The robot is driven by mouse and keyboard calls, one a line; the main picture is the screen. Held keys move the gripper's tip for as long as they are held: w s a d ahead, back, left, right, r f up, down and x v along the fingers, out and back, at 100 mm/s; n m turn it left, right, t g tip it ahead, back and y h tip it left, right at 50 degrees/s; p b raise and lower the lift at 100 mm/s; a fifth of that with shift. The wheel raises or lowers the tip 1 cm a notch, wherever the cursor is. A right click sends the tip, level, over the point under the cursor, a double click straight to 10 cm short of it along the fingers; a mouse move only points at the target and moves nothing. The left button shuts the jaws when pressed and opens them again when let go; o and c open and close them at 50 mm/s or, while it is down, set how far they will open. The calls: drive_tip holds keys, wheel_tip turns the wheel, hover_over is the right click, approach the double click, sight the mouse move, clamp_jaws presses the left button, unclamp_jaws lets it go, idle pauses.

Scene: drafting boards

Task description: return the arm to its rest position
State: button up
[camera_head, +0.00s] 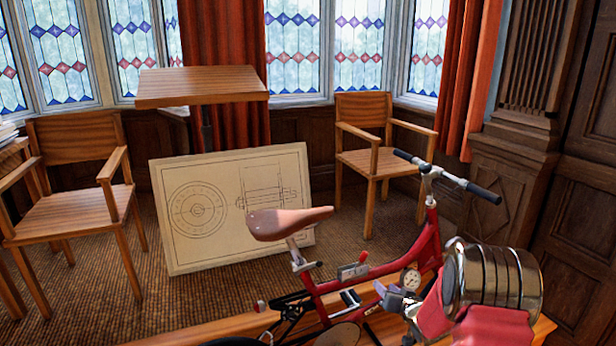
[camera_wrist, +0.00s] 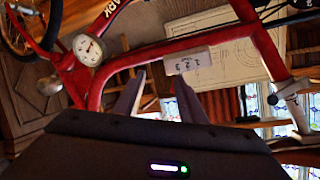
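My gripper (camera_wrist: 159,82) shows in the wrist view with two grey fingers spread apart. It is open, and I see nothing held between them. A red bicycle (camera_wrist: 210,47) fills much of that view, its frame tube passing just beyond the fingertips. I cannot tell whether they touch it. In the head view the bicycle (camera_head: 428,240) stands at the lower right. The grey gripper parts (camera_head: 397,300) show close to its frame, below the round gauge (camera_head: 411,279). The fingertips are not clear there.
A drawing board (camera_head: 225,170) leans behind the bicycle saddle (camera_head: 288,222). A wooden chair (camera_head: 70,165) stands at left, another (camera_head: 360,150) at the back. A tilted drafting table (camera_head: 200,87) stands near the windows. Panelled wood (camera_head: 565,215) closes the right. Carpet (camera_head: 110,310) is bare at lower left.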

drive_tip(key=s+d+f+g+h, duration=0.2)
drive_tip(key=s+d+f+g, duration=0.15)
drive_tip(key=s+f, duration=0.25)
drive_tip(key=s+r+g+h, duration=0.2)
drive_tip(key=s+r+g, duration=0.2)
drive_tip(key=s, duration=0.6)
drive_tip(key=s+a+r, duration=0.5)
drive_tip(key=s+r, duration=0.3)
drive_tip(key=s, duration=0.2)
drive_tip(key=s+a+r+n+y, duration=0.1)
drive_tip(key=s+a+r, duration=0.4)
drive_tip(key=s+r, duration=0.4)
drive_tip(key=s+a+r+n, duration=0.1)
drive_tip(key=s+a+r, duration=0.4)
drive_tip(key=s+r, duration=0.4)
drive_tip(key=shift+s+a+g+y, duration=0.35)
drive_tip(key=shift+s+y, duration=0.05)
drive_tip(key=shift+s, duration=1.3)
